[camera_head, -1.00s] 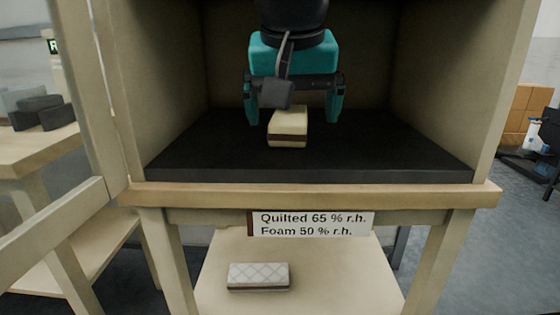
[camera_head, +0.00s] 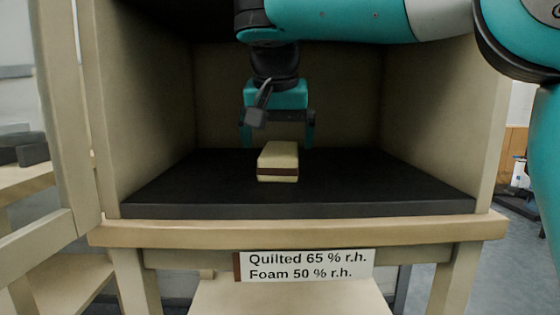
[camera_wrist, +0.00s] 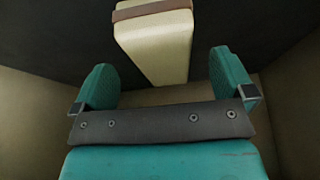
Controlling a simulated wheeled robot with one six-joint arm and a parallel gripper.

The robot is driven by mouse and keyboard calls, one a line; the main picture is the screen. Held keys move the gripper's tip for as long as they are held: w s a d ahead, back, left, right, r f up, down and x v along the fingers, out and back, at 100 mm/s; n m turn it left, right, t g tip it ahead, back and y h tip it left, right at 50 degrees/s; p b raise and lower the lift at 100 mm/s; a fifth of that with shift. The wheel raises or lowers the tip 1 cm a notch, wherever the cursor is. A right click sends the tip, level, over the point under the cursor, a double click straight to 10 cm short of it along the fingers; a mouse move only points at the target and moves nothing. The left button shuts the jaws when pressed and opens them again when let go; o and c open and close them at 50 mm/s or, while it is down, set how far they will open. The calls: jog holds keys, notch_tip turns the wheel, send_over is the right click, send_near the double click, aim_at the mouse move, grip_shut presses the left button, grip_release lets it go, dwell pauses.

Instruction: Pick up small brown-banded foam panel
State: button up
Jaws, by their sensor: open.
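The small brown-banded foam panel (camera_head: 278,160) is a cream block with a brown band near its lower front. It lies on the black floor (camera_head: 345,190) of the open wooden cabinet. My gripper (camera_head: 278,140) is open and empty behind and above the panel in the head view, with its teal fingers spread wider than the panel. In the wrist view the panel (camera_wrist: 157,45) shows beyond the fingertips, roughly between their lines, and the gripper (camera_wrist: 160,75) is not around it. The panel's far underside is hidden.
Cabinet walls stand left (camera_head: 145,120) and right (camera_head: 440,120) of my gripper, with a wooden front edge (camera_head: 300,229) below. A sign (camera_head: 305,265) hangs under it. An open door frame (camera_head: 65,120) is at the left. The black floor beside the panel is clear.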

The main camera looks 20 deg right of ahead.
aim_at(279, 152)
jog(key=b+x, duration=0.1)
jog(key=x, duration=0.1)
jog(key=b+x, duration=0.1)
jog(key=b, duration=0.1)
jog(key=b+x, duration=0.1)
jog(key=x, duration=0.1)
jog(key=shift+w+d+f, duration=0.15)
jog(key=shift+w+d, duration=0.05)
jog(key=shift+w, duration=0.2)
jog(key=c, duration=0.9)
